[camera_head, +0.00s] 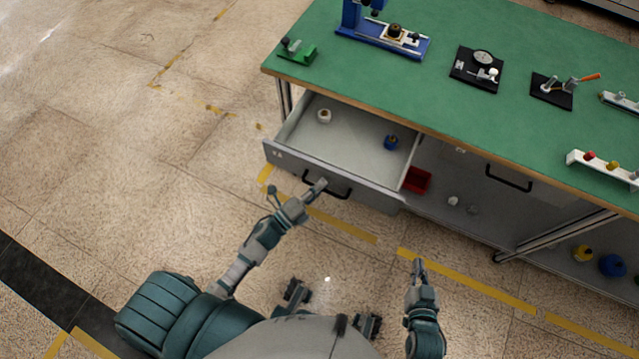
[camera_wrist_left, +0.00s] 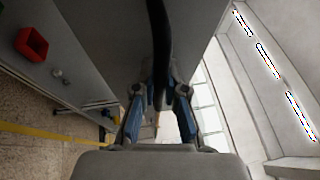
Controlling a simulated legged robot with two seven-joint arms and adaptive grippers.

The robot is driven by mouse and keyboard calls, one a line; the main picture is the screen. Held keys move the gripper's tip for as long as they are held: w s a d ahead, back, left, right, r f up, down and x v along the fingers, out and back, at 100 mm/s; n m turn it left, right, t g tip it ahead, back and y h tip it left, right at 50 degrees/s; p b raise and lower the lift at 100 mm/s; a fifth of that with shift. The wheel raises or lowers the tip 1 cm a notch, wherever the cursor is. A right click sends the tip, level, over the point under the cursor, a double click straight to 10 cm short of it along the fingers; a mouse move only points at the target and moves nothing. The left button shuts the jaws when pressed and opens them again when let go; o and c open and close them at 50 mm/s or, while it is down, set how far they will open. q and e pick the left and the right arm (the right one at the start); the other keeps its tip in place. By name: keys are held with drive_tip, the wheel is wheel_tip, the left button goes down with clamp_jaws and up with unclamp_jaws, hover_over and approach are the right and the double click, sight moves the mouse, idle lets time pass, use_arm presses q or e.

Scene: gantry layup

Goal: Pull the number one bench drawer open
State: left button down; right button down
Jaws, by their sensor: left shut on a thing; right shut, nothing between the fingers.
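The bench drawer (camera_head: 345,139) at the left end of the green-topped bench stands pulled out, its tray showing. Its grey front panel (camera_head: 290,168) carries a black bar handle (camera_head: 340,190). My left gripper (camera_head: 319,187) is at this handle and shut on it. In the left wrist view the dark handle (camera_wrist_left: 160,40) runs between the fingers of my left gripper (camera_wrist_left: 160,100). My right gripper (camera_head: 418,266) is shut and empty above the floor, away from the bench.
The green bench top (camera_head: 400,95) holds a green vise, a blue press (camera_head: 380,35) and several small fixtures. A second drawer handle (camera_head: 508,179) is to the right. A red bin (camera_head: 417,180) and small parts sit on the lower shelf. Yellow tape (camera_head: 465,282) marks the floor.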

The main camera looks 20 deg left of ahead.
use_arm(q)
drive_tip(key=shift+s+d+f, duration=0.15)
drive_tip(key=shift+d+f, duration=0.05)
drive_tip(key=shift+f, duration=0.15)
drive_tip(key=c, duration=1.2)
unclamp_jaws()
drive_tip(key=shift+w+d+r, duration=0.1)
drive_tip(key=shift+w, duration=0.1)
drive_tip(key=shift+s+r, duration=0.1)
drive_tip(key=v, duration=1.1)
drive_tip(key=shift+s, duration=0.35)
drive_tip(key=shift+a, duration=0.25)
